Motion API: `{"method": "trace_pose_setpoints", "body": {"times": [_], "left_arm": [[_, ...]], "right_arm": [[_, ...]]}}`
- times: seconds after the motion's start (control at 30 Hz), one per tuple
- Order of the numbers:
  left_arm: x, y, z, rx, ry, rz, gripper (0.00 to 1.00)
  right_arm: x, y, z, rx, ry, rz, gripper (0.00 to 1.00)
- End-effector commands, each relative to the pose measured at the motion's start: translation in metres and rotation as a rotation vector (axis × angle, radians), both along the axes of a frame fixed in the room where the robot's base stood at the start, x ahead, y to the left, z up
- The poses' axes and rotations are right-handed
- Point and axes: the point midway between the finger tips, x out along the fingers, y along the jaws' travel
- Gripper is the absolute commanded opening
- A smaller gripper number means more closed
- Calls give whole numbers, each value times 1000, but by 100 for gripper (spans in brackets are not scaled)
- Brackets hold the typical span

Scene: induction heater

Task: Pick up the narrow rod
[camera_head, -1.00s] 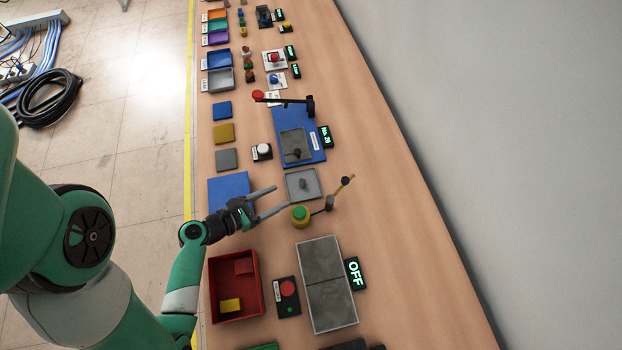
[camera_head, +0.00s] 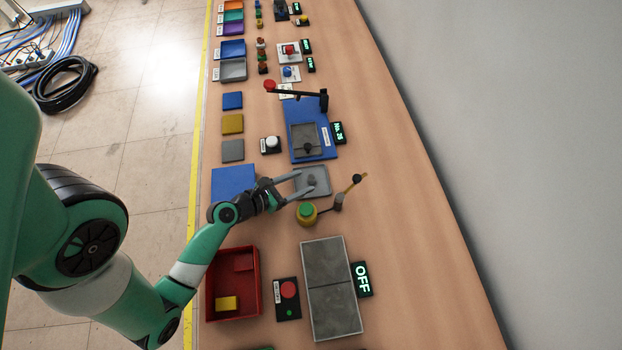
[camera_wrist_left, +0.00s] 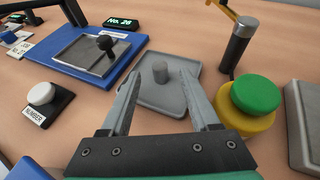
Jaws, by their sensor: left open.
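A short upright grey cylinder (camera_wrist_left: 161,74), the likeliest narrow rod, stands on a square grey tray (camera_head: 322,190). The tray also shows in the left wrist view (camera_wrist_left: 152,104). My left gripper (camera_head: 308,180) is open and empty, its fingers reaching over the tray. In the left wrist view the fingertips (camera_wrist_left: 161,68) lie on either side of the cylinder, with gaps showing. I cannot tell the fingers' height above the tray. My right gripper is not in view.
A yellow base with a green button (camera_head: 307,211) stands close to the lower finger, beside a dark post (camera_wrist_left: 236,45) with a yellow arm. A blue fixture (camera_head: 298,147) with a dark knob lies beyond the tray. The table's right side is clear.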

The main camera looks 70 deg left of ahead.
Motion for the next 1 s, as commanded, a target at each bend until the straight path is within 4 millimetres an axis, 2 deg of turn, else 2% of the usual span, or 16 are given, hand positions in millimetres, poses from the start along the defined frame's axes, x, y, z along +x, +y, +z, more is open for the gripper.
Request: {"method": "trace_pose_setpoints", "body": {"times": [0.1, 0.2, 0.5, 0.83, 1.0], "left_arm": [[23, 5, -10, 4, -4, -7, 62], [36, 10, -15, 3, -3, -4, 62], [41, 12, -17, 1, -2, 0, 60], [41, 12, -17, 1, -2, 0, 1], [41, 12, -17, 1, -2, 0, 0]], "right_arm": [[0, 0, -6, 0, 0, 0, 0], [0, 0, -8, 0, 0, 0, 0], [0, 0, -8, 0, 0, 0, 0], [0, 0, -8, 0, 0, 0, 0], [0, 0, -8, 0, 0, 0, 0]]}}
